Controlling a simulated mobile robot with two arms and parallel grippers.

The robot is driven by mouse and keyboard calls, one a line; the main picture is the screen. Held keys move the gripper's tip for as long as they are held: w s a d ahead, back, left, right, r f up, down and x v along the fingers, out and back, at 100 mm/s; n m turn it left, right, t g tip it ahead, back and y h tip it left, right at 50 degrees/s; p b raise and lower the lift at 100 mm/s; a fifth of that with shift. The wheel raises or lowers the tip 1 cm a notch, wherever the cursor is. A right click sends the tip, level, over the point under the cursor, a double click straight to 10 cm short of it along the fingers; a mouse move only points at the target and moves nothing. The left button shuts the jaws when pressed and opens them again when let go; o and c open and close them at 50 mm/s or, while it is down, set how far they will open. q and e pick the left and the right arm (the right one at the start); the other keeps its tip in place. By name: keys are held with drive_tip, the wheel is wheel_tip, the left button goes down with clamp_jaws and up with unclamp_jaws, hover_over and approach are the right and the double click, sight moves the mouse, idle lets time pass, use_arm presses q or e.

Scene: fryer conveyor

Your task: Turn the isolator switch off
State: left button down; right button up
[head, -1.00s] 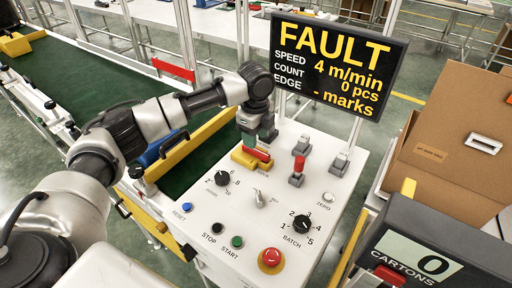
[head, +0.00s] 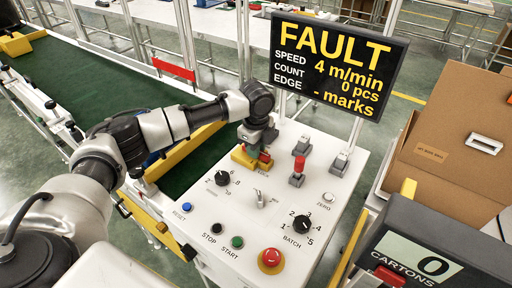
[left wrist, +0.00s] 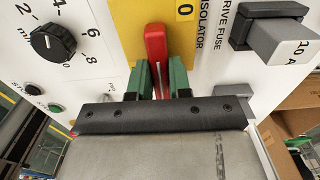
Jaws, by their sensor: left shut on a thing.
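The isolator switch has a red handle (head: 265,157) on a yellow plate (head: 238,157) at the back of the white control panel. My left gripper (head: 259,147) is down at the plate and shut on the handle. In the left wrist view, the red handle (left wrist: 156,48) stands between the green fingers of the left gripper (left wrist: 160,80), its upper end sticking out past them. The yellow plate (left wrist: 186,30) shows a "0" to the right of the handle. The handle's lower part is hidden between the fingers. My right gripper is out of view.
The panel holds a numbered knob (head: 222,178), a batch knob (head: 302,223), a red emergency button (head: 271,258) and a red-handled grey block (head: 298,171). A display (head: 339,62) reading FAULT stands behind. A green conveyor belt (head: 100,78) runs at left.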

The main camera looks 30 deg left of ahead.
use_arm(q)
drive_tip(key=shift+r+n+p, duration=0.2)
drive_tip(key=shift+n+p, duration=0.1)
drive_tip(key=shift+p, duration=0.4)
drive_tip(key=n+p, duration=0.3)
drive_tip(key=p, duration=0.2)
drive_tip(key=w+n+p, duration=0.1)
drive_tip(key=n+p, duration=0.3)
drive_tip(key=shift+w+a+p, duration=0.1)
drive_tip(key=shift+w+p, duration=0.1)
drive_tip(key=shift+p, duration=0.15)
drive_tip(key=n+p, duration=0.1)
drive_tip(key=n, duration=0.1)
drive_tip(key=n+p, duration=0.1)
drive_tip(key=n, duration=0.1)
drive_tip(key=n+p, duration=0.1)
drive_tip(key=p, duration=0.1)
drive_tip(key=shift+w+a+n, duration=0.35)
drive_tip(key=shift+n, duration=0.05)
drive_tip(key=shift+w+a+f+n+p, duration=0.1)
drive_tip(key=shift+a+n+p, duration=0.1)
drive_tip(key=shift+n+p, duration=0.7)
drive_tip(key=shift+w+a+n+p, duration=0.1)
drive_tip(key=shift+a+n+p, duration=0.2)
drive_tip(key=shift+n, duration=1)
drive_tip(key=c, duration=1)
unclamp_jaws()
drive_tip(key=shift+c, duration=0.2)
